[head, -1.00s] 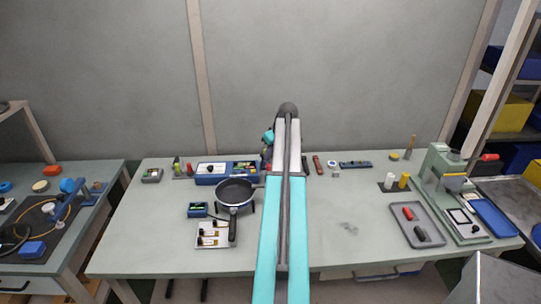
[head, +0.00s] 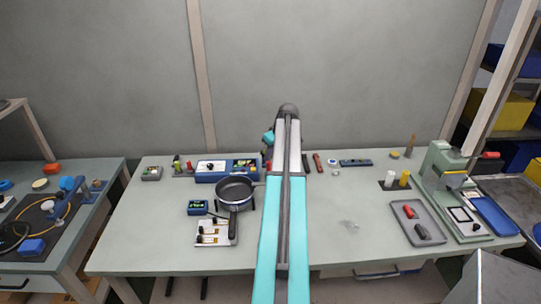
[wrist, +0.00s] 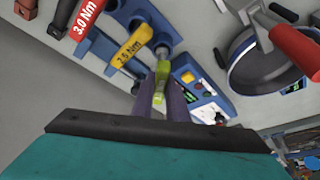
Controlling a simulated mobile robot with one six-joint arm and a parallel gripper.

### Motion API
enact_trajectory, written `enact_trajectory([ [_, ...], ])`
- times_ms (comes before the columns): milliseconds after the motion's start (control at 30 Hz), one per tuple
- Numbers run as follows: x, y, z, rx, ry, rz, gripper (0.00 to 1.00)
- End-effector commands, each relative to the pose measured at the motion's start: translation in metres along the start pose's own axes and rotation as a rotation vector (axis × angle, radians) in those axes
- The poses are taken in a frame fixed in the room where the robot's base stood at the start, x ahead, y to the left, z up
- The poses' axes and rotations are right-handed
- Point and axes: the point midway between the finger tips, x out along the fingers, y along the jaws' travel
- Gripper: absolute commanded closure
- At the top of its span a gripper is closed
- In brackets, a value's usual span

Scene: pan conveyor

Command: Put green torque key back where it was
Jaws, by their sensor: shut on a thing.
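In the wrist view a slim green torque key (wrist: 161,76) stands out between the purple fingers of my gripper (wrist: 161,92), which is shut on it. Its lower part is hidden between the fingers. Just beyond it is a yellow torque key (wrist: 131,48) with printed Nm lettering, next to blue holders (wrist: 150,18). A red key (wrist: 84,24) marked 3.0 Nm is to the left of the yellow one. Whether the green key touches a holder cannot be told. In the head view my arm hides the gripper.
In the wrist view a blue box with buttons (wrist: 203,88) lies close on the right, with a dark pan (wrist: 262,62) and a red handle (wrist: 297,45) farther right. In the head view the pan (head: 234,188) is left of my arm. The table's middle right (head: 345,200) is mostly clear.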

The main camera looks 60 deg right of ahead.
Motion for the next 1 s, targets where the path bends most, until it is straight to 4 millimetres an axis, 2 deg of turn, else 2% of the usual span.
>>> enact_trajectory([
  [1000,0.016,0.0,0.007,0.0,0.001,0.0,1.0],
])
